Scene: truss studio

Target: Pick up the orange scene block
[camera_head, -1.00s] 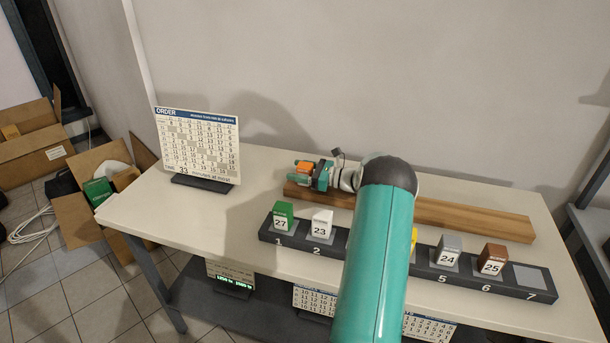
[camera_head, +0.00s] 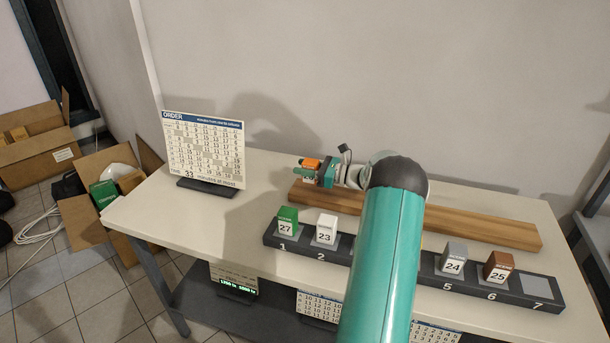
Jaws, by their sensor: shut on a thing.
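The orange scene block (camera_head: 311,163) is small, with an orange top and a pale front face partly covered by the fingers. My gripper (camera_head: 313,171) comes in from the right and is shut on it. The block is held near the left end of the wooden beam (camera_head: 450,222), seemingly a little above the table. My teal arm crosses the middle of the view and hides part of the dark numbered rack (camera_head: 528,288).
The rack holds a green block (camera_head: 287,218), a white block (camera_head: 326,228), a grey block (camera_head: 454,257) and a brown block (camera_head: 498,266). Slot 7 is empty; slots 3 and 4 are hidden. An ORDER calendar board (camera_head: 203,150) stands at the back left. The table's left front (camera_head: 190,220) is clear.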

